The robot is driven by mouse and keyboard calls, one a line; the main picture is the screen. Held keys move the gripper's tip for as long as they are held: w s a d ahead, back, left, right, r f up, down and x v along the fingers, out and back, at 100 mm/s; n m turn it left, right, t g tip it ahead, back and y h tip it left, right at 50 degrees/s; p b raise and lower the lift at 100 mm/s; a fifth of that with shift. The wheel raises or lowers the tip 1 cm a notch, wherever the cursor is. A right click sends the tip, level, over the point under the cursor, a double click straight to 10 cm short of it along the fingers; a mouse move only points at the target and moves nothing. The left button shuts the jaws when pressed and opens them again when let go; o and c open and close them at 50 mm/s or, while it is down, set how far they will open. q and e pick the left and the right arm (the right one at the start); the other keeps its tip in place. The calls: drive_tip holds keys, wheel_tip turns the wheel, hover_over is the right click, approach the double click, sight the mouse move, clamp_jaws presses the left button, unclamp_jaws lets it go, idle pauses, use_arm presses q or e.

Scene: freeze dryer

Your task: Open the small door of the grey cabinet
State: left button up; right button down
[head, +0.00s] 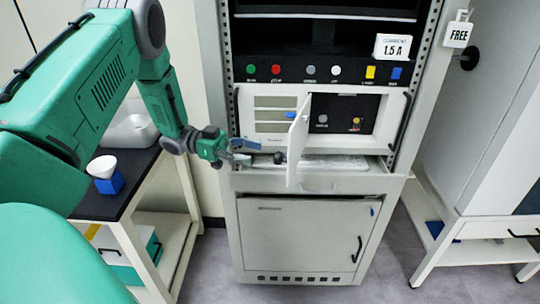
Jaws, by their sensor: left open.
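The grey cabinet (214,120) stands in the middle of the head view. Its small white door (299,143) stands open, swung out toward me and seen nearly edge-on. A dark knob (279,158) shows at its left side. My left gripper (243,151) is open and empty, left of the door and apart from the knob. My right gripper is not in view.
A row of coloured buttons (310,70) runs above the white unit. A larger closed door (305,238) is below. A white-legged stand (475,252) is at right.

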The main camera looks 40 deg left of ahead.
use_arm(q)
drive_tip(key=v, duration=0.4)
drive_tip(key=shift+a, duration=0.25)
idle(0.3)
